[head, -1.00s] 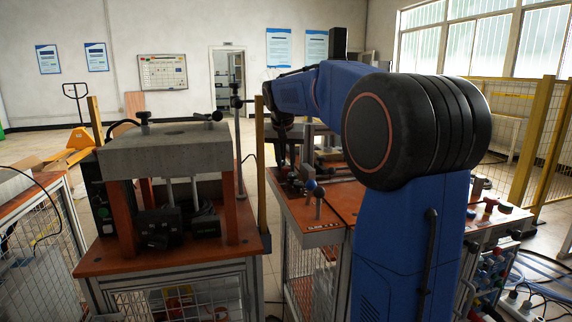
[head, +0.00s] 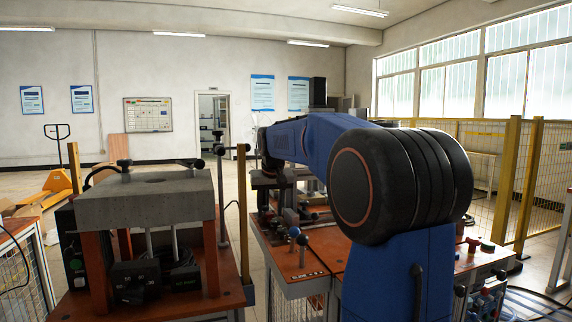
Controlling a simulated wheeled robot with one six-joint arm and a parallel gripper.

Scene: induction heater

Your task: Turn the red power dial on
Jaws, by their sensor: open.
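No red power dial can be made out for sure. My blue arm reaches forward and left over the middle table. The dark end with my gripper (head: 268,160) hangs at the far end of the arm, above the equipment there. It is small and dark, and its fingers are hard to make out. Nothing is seen held in it.
A grey block (head: 145,200) on orange legs stands on the left workbench, with a dark control box (head: 75,262) beside it. Levers with ball knobs (head: 295,232) stand on the middle table. A yellow mesh fence (head: 500,170) is at right. Open floor lies behind the benches.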

